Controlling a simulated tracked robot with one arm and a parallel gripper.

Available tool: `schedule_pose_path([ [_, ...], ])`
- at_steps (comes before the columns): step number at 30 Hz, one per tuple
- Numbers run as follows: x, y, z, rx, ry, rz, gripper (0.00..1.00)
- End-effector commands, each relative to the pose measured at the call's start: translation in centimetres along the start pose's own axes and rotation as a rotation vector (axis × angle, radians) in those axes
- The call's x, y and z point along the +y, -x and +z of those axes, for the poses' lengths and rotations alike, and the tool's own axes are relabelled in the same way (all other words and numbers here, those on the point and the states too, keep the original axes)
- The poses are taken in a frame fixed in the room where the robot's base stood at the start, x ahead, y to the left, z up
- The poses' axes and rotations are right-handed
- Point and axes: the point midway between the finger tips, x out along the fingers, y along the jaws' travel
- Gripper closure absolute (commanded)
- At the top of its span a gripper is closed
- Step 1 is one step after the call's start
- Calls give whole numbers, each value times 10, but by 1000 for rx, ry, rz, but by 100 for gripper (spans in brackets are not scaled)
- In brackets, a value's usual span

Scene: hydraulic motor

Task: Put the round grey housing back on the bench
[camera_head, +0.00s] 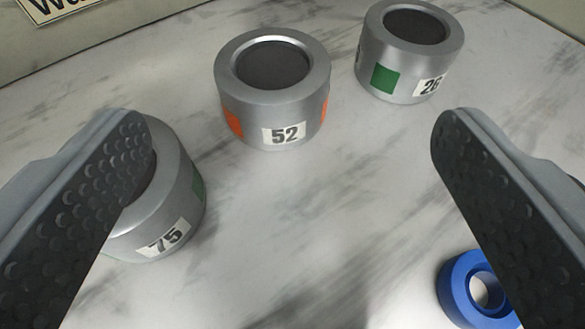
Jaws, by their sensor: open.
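Three round grey housings stand upright on the pale marbled bench (330,230). The one labelled 52 (311,100) has an orange patch and stands at the top middle. The one labelled 26 (398,78) has a green patch and stands at the top right. The one labelled 75 (185,205) is at the left, partly hidden behind my left finger. My gripper (288,115) is open, its two dark dimpled fingers wide apart. Nothing is held between them. Housing 52 shows in the gap between the fingers, beyond them.
A blue ring (457,290) lies at the lower right, partly hidden by my right finger. A wall or panel edge with a partly cut-off sign (50,8) is at the top left.

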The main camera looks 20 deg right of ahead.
Motion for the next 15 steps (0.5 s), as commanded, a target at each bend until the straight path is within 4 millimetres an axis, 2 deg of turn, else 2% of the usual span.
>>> schedule_pose_path([
  [1, -1, 8, 0, -2, 1, -2, 18],
  [6, -1, 22, -1, 1, -1, -2, 18],
  [15, 0, 26, -1, 2, -1, 0, 18],
])
